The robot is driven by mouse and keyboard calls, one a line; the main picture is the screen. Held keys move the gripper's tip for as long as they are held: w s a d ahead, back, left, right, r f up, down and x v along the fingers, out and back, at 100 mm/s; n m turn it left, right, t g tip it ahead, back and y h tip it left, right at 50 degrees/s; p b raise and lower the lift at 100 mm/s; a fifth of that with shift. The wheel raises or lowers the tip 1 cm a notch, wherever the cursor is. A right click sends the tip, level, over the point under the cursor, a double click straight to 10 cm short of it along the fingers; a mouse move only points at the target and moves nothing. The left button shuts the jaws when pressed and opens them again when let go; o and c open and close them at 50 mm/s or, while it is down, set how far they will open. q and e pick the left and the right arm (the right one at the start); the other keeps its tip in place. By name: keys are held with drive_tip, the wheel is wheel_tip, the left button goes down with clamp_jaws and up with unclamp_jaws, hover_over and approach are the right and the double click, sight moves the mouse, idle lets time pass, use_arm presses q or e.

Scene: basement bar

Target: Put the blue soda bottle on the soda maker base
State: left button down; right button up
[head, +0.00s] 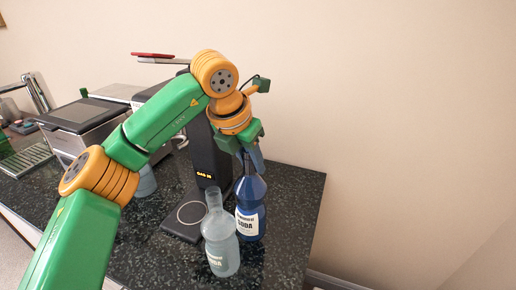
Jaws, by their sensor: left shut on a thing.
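The blue soda bottle (250,222), dark blue with a white label, is upright at the right of the counter. My left gripper (252,163) is above it, shut on its neck, with the fingers hiding the top. I cannot tell whether its bottom touches the counter. The black soda maker (208,160) stands just left of the bottle, with a lit display and a flat base plate (180,229) marked by a pale ring. My arm hides part of its upper body. The blue bottle is to the right of this base plate. My right gripper is not in view.
A pale clear soda bottle (221,255) stands in front of the blue one, close to the base plate. A grey appliance (80,118) and a drying rack (25,160) are at the left. The dark speckled counter (298,205) is bare at the right, up to its edge.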

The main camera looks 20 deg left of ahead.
sight(250, 196)
use_arm(q)
drive_tip(key=shift+w+a+f, duration=0.3)
drive_tip(key=shift+w+f, duration=0.2)
drive_tip(key=shift+f, duration=0.1)
wheel_tip(250, 196, down, 3)
drive_tip(key=shift+r+p, duration=0.1)
drive_tip(key=shift+p, duration=0.85)
drive_tip(key=shift+f, duration=0.35)
drive_tip(key=c, duration=0.8)
unclamp_jaws()
drive_tip(key=shift+o, duration=1.1)
drive_tip(key=shift+s, duration=0.1)
